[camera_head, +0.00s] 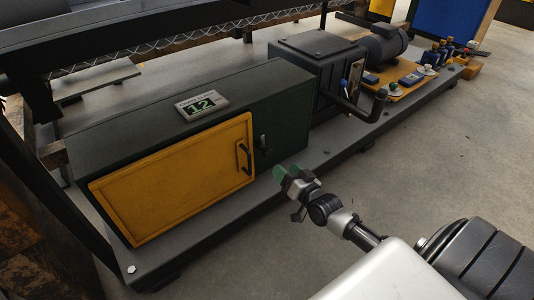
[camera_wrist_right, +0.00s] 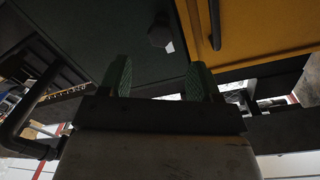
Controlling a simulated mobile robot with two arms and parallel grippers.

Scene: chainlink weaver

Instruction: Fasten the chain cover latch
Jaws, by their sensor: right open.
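The yellow chain cover (camera_head: 180,175) lies over the front of a dark green housing (camera_head: 285,115) and looks closed or nearly so. Its black handle (camera_head: 245,160) is near its right edge. A small dark latch (camera_head: 263,143) is on the housing just right of the cover. My right gripper (camera_head: 286,173) is open and empty, in front of and below the latch. In the right wrist view the latch (camera_wrist_right: 160,36) shows beyond and between the open green-tipped fingers of the gripper (camera_wrist_right: 160,66), apart from them. The cover (camera_wrist_right: 265,30) is on the right there. My left gripper is out of view.
A black crank lever (camera_head: 365,105) with a blue knob sticks out to the right. A grey base plate (camera_head: 215,225) runs along the front. The concrete floor (camera_head: 440,150) at right is clear.

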